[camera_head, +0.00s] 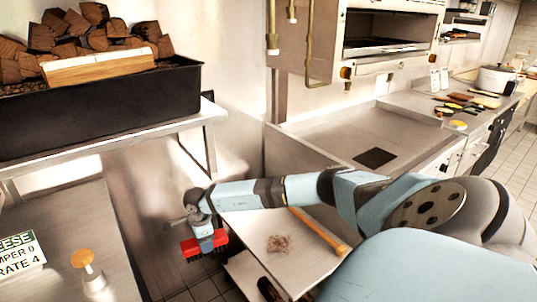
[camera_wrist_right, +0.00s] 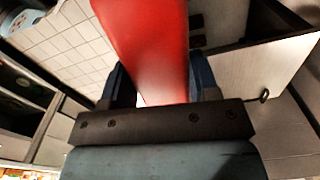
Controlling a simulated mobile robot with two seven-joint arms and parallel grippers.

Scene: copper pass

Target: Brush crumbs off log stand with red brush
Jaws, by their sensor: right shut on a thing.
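My right gripper (camera_head: 206,232) is shut on the red brush (camera_head: 190,248), at the left side of a low pale stand (camera_head: 312,262). In the right wrist view the brush (camera_wrist_right: 150,45) fills the space between the two fingers of the gripper (camera_wrist_right: 165,88). A small tangled brown heap of crumbs (camera_head: 278,243) lies on the stand's top, to the right of the brush and apart from it. The arm hides part of the stand's far side. My left gripper is not in view.
A wooden-handled tool (camera_head: 318,231) lies across the stand. A black trough of split logs (camera_head: 100,103) sits on a metal shelf at upper left. A steel counter (camera_head: 130,250) with a sign and a wooden-topped knob is at left. An oven and worktop (camera_head: 340,130) stand behind.

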